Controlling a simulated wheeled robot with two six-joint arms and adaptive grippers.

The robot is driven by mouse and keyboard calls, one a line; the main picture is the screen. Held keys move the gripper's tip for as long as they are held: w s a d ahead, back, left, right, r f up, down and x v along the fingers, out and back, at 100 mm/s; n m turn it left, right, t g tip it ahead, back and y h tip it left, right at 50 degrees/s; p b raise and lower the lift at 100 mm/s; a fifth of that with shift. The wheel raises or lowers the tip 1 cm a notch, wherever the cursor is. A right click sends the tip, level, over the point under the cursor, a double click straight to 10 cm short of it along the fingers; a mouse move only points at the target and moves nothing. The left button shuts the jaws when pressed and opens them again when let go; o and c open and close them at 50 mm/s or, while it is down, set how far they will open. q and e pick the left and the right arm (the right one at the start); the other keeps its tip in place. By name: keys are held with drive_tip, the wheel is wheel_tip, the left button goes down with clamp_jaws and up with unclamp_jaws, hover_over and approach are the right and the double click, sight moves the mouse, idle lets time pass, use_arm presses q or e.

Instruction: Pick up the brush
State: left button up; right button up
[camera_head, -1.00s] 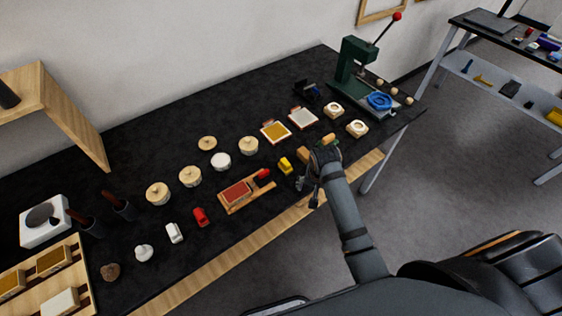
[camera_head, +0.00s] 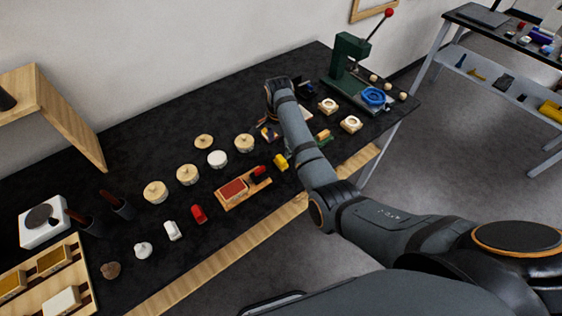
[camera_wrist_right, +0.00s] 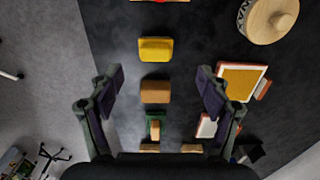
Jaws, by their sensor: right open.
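My right gripper (camera_wrist_right: 160,88) is open and empty in the right wrist view, pointing down at the table, its two dark fingers spread wide. A small brown wooden block (camera_wrist_right: 155,92) lies below and between the fingers, apart from them; it may be the brush, but no bristles show. A green item with a wooden top (camera_wrist_right: 154,125) lies beside it, and it shows in the head view (camera_head: 324,140). In the head view my right arm hides the brown block and most of the gripper. My left gripper is not in view.
A yellow block (camera_head: 281,162) and a wooden tray (camera_head: 226,203) with a red pad lie to the left. Round lidded tins (camera_head: 244,142) stand behind. A green press (camera_head: 347,62) stands at the table's right end. The table's front edge (camera_head: 274,218) is near.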

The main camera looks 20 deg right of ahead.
sight(281, 158)
wheel_tip(281, 158, down, 2)
drive_tip(key=shift+s+f+p, duration=0.1)
drive_tip(key=shift+f+p, duration=0.1)
drive_tip(key=shift+p, duration=0.15)
drive_tip(key=f, duration=0.2)
drive_tip(key=f+p, duration=0.1)
drive_tip(key=f, duration=0.1)
drive_tip(key=shift+s+d, duration=0.25)
drive_tip(key=shift+f, duration=0.4)
drive_tip(key=c, duration=1.2)
drive_tip(key=shift+c, duration=0.2)
drive_tip(key=shift+r, duration=0.2)
